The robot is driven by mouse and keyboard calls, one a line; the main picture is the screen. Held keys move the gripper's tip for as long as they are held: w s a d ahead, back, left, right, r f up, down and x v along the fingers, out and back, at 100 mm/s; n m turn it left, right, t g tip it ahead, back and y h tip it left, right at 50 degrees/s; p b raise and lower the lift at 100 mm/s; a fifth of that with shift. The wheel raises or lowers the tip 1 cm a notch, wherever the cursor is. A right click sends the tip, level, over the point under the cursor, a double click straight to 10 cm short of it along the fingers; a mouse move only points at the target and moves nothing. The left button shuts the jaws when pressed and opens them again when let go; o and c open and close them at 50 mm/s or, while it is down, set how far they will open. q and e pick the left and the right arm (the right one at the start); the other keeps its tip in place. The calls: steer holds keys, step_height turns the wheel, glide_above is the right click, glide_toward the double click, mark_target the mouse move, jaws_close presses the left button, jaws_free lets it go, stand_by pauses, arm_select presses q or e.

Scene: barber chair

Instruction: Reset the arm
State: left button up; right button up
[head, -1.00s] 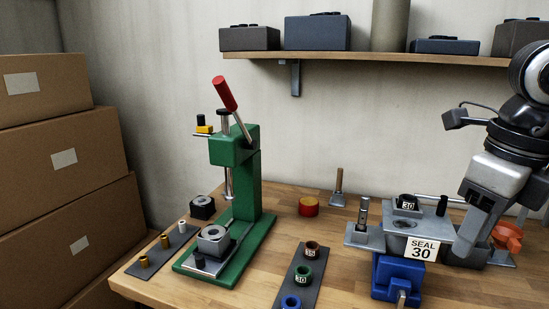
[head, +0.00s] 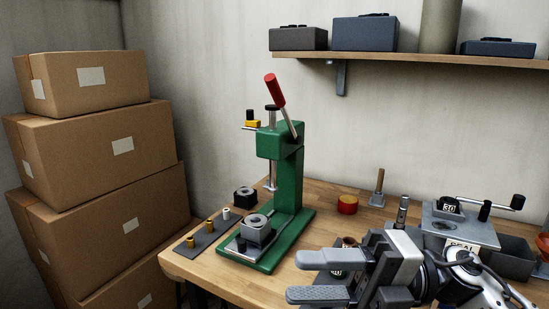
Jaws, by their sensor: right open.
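My right gripper (head: 303,277) is at the lower right in the head view, its two grey fingers pointing left, spread apart with nothing between them. It is in front of the bench's near part and hides part of it. The green press (head: 288,185) stands on the bench to the left of the gripper, apart from it. Its lever with the red handle (head: 275,90) tilts up and to the left. A grey block with a round hole (head: 256,231) sits on the press base. My left gripper is out of view.
A dark strip with small bushings (head: 205,235) lies left of the press. A red-orange round tin (head: 347,204) and a wooden-handled tool (head: 377,188) stand behind. A grey fixture (head: 455,228) is at right, partly hidden. Cardboard boxes (head: 95,140) are stacked left. A shelf (head: 430,62) spans the wall.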

steer(key=w+d+f+m+t+h, duration=0.3)
steer(key=w+f+m+t+h, duration=0.15)
steer(key=f+m+t, duration=0.65)
steer(key=w+d+f+m+t+h, duration=0.4)
steer(key=m+t, duration=0.5)
steer(key=m, duration=0.7)
steer(key=s+d+f+m+g+h, duration=0.1)
steer(key=s+f+m+g+h, duration=0.1)
steer(key=s+f, duration=0.3)
steer(key=s+d+f+m+g+h, duration=0.1)
steer(key=s+f+m+g+h, duration=0.2)
steer(key=f, duration=0.8)
steer(key=s+d+f+m+g+h, duration=0.1)
steer(key=s+f+m+g+h, duration=0.1)
steer(key=s+f, duration=0.5)
step_height(320, 180, down, 2)
steer(key=shift+d+m+g+h, duration=0.35)
steer(key=shift+m+h, duration=0.4)
steer(key=shift+m, duration=0.25)
steer(key=shift+s, duration=0.1)
steer(key=shift+c, duration=0.4)
